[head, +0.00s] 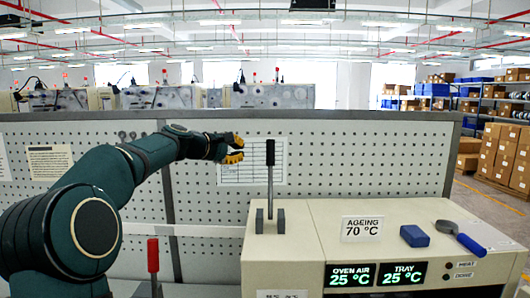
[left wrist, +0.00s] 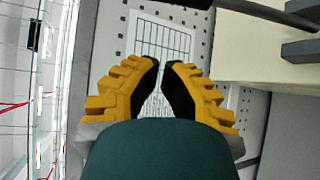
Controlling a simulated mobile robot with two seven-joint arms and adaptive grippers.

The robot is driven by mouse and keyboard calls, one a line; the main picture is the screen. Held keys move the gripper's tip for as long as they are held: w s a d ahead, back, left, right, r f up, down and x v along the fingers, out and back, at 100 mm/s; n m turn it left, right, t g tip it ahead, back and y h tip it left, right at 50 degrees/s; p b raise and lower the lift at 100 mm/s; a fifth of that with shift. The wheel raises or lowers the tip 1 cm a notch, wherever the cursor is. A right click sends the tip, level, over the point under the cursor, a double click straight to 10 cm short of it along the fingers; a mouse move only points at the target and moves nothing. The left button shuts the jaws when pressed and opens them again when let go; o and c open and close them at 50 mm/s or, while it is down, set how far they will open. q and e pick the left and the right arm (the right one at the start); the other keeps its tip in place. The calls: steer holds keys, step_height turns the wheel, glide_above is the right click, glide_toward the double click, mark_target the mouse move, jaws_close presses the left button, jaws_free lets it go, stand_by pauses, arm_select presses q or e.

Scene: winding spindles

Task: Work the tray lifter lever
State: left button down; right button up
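A lever with a black grip on a thin grey stem (head: 270,178) stands upright between two dark grey blocks on top of the cream oven cabinet (head: 310,228). A shorter lever with a red grip (head: 153,255) stands upright at the lower left, beside the cabinet. I cannot tell from labels which is the tray lifter's. My left gripper (head: 240,149) is left of the black grip, near its height and apart from it. Its yellow fingers (left wrist: 160,66) are parted by a small gap with nothing between them. My right gripper is not in view.
A pegboard panel (head: 350,160) with a white chart (head: 232,172) stands behind the cabinet. A blue block (head: 414,236) and a blue-handled tool (head: 462,238) lie on the cabinet's right. Displays read oven air and tray 25 °C; a sign reads ageing 70 °C.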

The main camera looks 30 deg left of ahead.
arm_select(q)
steer(key=w+d+f+p, duration=0.1)
steer(key=w+d+p, duration=0.1)
steer(key=w+d, duration=0.2)
steer(key=shift+r+p+x, duration=0.25)
steer(key=shift+p+x, duration=0.15)
steer(key=shift+x, duration=1.15)
